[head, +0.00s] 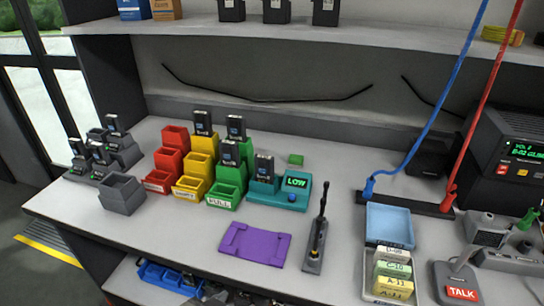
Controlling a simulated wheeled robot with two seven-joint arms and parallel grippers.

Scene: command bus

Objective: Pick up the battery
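Several black battery-like packs with pale blue labels are in the head view. One (264,167) stands upright in the left part of a teal device (290,198) whose screen reads LOW. One (230,152) stands at the green bins (225,190), another (236,127) stands behind it, and one (203,122) stands at the top of the yellow bins (193,183). Similar packs stand in grey holders (122,152) at the far left. I cannot tell which one the task means. Neither of my grippers is in view.
Red bins (163,165) and an empty-looking grey bin (122,194) stand on the left. A purple mat (255,244) and a black upright stick (316,240) are at the front. A blue tray (389,225), labelled blocks (392,270) and hanging blue and red cables are on the right.

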